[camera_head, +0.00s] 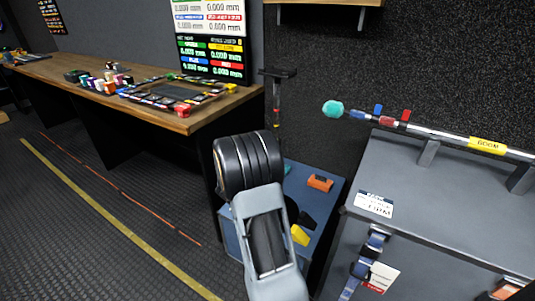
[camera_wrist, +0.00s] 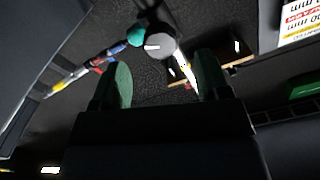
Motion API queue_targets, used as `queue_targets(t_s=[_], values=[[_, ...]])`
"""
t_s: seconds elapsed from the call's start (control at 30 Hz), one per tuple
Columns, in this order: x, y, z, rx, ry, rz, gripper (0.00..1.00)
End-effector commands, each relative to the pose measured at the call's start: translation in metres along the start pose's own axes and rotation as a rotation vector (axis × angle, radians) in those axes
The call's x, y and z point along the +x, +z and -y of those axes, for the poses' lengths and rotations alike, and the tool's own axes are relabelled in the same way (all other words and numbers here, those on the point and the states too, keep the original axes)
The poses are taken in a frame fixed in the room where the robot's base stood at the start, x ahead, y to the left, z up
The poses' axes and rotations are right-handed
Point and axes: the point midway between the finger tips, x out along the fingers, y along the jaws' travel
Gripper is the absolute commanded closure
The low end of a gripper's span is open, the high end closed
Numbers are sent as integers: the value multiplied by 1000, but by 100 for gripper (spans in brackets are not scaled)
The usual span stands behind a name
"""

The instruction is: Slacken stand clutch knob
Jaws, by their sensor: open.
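In the wrist view, a round grey knob-like part (camera_wrist: 160,45) with a white mark on its face shows at the top centre, beyond my fingers. I take it for the clutch knob. My gripper (camera_wrist: 166,84) is open and empty, with a green pad on each finger. The knob is apart from both fingers. A slim dark stand (camera_head: 276,115) with a crossbar on top rises behind the bench's right end in the head view. Its lower part is hidden behind my arm, and I cannot make out the knob there. My fingers are not visible in the head view.
A boom pole (camera_head: 450,136) with a teal tip lies across a grey case (camera_head: 400,180) at the right. A wooden bench (camera_head: 50,69) with small gear runs along the left. A blue box top (camera_head: 325,205) with an orange item is beside my arm. Floor at left is open.

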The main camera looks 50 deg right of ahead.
Motion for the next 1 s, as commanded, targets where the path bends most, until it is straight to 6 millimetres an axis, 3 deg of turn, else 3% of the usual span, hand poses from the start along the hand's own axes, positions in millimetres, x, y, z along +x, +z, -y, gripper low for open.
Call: queue_targets(t_s=[0.2, 0.4, 0.6, 1.0], values=[[-44, 0, 1, -1, -4, 2, 30], [-70, 0, 1, 0, -2, 0, 30], [-82, 0, 0, 1, 0, -1, 30], [-83, 0, 0, 0, 1, -1, 30]])
